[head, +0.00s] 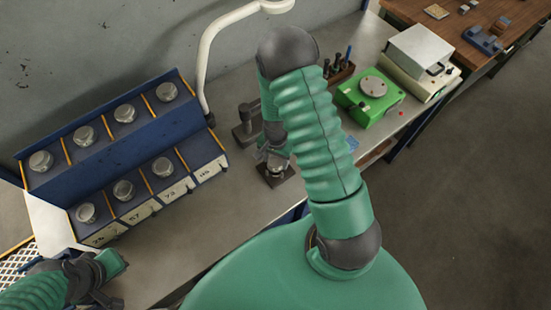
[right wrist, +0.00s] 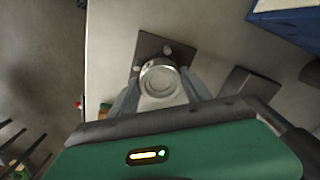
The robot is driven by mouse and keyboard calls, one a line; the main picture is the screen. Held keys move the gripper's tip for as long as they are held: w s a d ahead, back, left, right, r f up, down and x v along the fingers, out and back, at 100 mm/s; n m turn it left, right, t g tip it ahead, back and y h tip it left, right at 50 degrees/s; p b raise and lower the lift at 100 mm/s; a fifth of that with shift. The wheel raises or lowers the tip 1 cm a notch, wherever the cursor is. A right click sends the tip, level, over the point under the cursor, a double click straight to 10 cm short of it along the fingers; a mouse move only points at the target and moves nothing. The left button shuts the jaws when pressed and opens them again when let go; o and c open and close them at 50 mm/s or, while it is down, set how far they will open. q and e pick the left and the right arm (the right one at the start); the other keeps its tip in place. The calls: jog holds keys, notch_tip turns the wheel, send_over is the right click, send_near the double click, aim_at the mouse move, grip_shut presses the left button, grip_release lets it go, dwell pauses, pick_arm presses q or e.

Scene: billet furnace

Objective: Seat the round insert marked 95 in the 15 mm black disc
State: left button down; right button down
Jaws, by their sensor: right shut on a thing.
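My right gripper (head: 274,160) is shut on a round silver metal insert (right wrist: 160,80). In the right wrist view the insert sits between the two grey fingers, over a dark square plate (right wrist: 174,47). The plate also shows in the head view (head: 276,181), on the bench under the gripper. I cannot tell whether the insert touches what is below it. No marking on it is readable, and the black disc cannot be made out under the insert. My left gripper (head: 99,281) is at the lower left, apart from the rack; its fingers are unclear.
A blue rack (head: 125,135) holds several round metal inserts in two rows; the front right compartment looks empty. A dark stand (head: 245,128) is close to the plate. A green device (head: 369,97) and a white box (head: 421,52) stand farther right. Bare bench lies before the rack.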

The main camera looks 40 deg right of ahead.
aim_at(276, 162)
jog(key=shift+f+b, duration=0.65)
jog(key=shift+f, duration=0.1)
jog(key=c, duration=0.8)
grip_release()
jog(key=shift+o, duration=0.2)
notch_tip(276, 162, up, 11)
jog(key=p, duration=0.9)
